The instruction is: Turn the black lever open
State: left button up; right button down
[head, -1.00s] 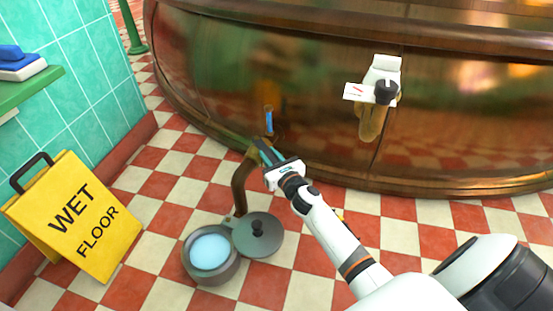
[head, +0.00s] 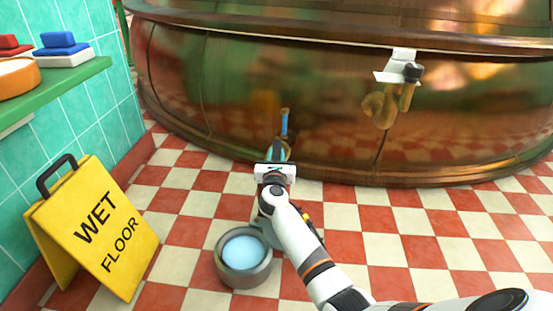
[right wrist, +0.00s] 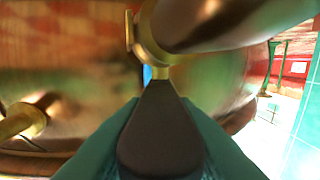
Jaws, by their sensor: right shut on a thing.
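The black lever (right wrist: 160,130) is a dark, rounded, tapering handle in the right wrist view. It joins a brass fitting (right wrist: 147,45) above it. My right gripper (right wrist: 160,110) is shut on the lever, with a teal finger on each side. In the head view my right gripper (head: 277,156) is low against the copper kettle (head: 220,80), just below an upright blue piece (head: 284,123). The lever itself is hidden there behind the gripper. My left gripper is not in view.
A grey pot (head: 243,272) with pale blue content stands on the checkered floor below my right arm. A yellow wet-floor sign (head: 100,235) stands left. A green shelf (head: 60,88) is on the tiled wall.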

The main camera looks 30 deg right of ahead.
jog(key=shift+w+d, duration=0.1)
jog(key=shift+w, duration=0.1)
dwell(0.3)
jog(key=c, duration=1.2)
grip_release()
jog(key=shift+w, duration=0.1)
jog(key=shift+o, duration=0.2)
jog(key=shift+w+f, duration=0.1)
